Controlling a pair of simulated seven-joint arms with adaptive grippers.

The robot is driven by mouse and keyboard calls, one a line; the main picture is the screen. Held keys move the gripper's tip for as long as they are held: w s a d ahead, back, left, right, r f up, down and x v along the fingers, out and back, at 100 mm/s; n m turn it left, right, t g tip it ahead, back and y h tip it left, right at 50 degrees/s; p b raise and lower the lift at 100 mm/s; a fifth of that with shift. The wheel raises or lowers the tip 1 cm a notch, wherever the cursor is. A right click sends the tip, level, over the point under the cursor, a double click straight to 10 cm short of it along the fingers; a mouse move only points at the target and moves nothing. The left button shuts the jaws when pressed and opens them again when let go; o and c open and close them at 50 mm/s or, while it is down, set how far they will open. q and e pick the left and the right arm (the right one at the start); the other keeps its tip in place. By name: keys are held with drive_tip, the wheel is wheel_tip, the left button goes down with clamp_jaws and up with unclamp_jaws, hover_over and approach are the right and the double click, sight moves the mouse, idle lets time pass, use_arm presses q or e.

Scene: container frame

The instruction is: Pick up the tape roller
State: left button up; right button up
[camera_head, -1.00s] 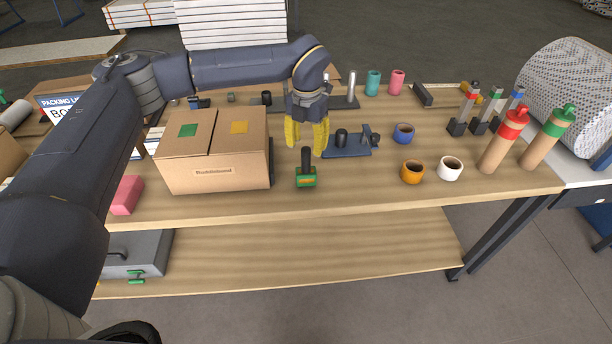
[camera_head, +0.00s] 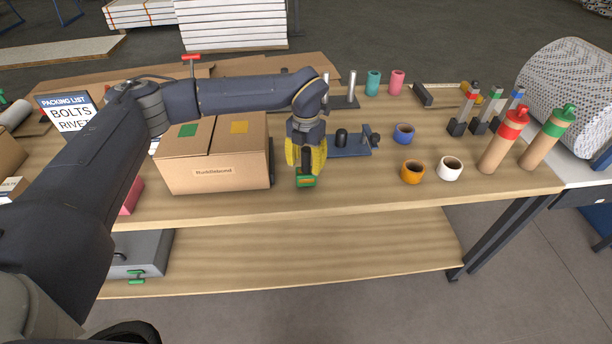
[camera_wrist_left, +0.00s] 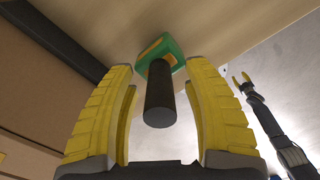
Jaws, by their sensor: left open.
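In the left wrist view the black handle (camera_wrist_left: 160,98) points up between the open fingers (camera_wrist_left: 161,72), with gaps on both sides. My right gripper (camera_wrist_left: 241,77) shows small at the right of the left wrist view, its two yellow fingers apart.
The cardboard box (camera_head: 213,172) stands close on the left. A blue-grey tape stand (camera_head: 350,145) is behind and to the right. Blue (camera_head: 403,134), orange (camera_head: 412,172) and white (camera_head: 450,168) rolls lie further right. The table front (camera_head: 370,195) is clear.

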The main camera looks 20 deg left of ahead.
use_arm(q)
drive_tip(key=shift+c, duration=0.4)
clamp_jaws()
drive_tip(key=shift+r, duration=0.1)
wheel_tip(320, 180, up, 20)
idle(0.7)
